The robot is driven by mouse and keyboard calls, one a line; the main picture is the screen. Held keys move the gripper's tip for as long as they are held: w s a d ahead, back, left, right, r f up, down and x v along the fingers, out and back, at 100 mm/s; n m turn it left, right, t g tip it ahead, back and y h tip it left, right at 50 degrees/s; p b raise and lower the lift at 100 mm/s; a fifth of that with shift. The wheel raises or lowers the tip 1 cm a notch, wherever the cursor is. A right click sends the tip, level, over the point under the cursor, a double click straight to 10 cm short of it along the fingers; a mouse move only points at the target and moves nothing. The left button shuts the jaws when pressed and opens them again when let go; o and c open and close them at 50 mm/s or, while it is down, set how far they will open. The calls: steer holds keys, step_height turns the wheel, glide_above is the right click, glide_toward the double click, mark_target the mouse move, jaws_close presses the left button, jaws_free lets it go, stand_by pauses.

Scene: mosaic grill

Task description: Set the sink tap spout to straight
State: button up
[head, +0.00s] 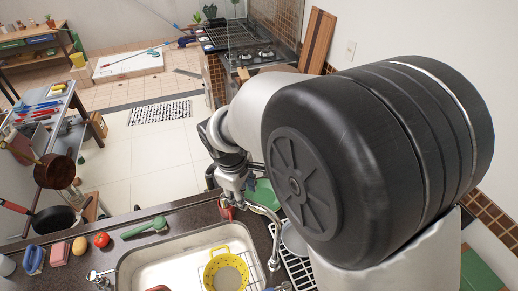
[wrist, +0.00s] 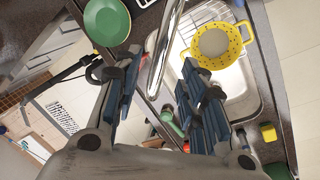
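The chrome tap spout (head: 272,237) stands at the right side of the sink in the head view, below my gripper (head: 236,190). In the wrist view the spout (wrist: 167,48) runs down from the top edge, and its lower end lies between the two fingers in the picture. My gripper (wrist: 155,90) is open, with dark blue finger pads wide apart. I cannot tell whether either finger touches the spout. The sink basin (head: 145,268) is below. The spout's base is not clear, as my arm covers much of the right side of the head view.
A yellow colander (head: 226,272) sits in the sink. A green plate (wrist: 107,21) lies beside the spout in the wrist view. A dish rack (head: 293,264) is right of the sink.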

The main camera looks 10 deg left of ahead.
steer(key=shift+w+d+f, duration=0.1)
steer(key=shift+w+f, duration=0.1)
steer(key=shift+f, duration=0.8)
steer(key=shift+w+f, duration=0.2)
steer(key=shift+f, duration=0.8)
steer(key=shift+c, duration=0.3)
jaws_close()
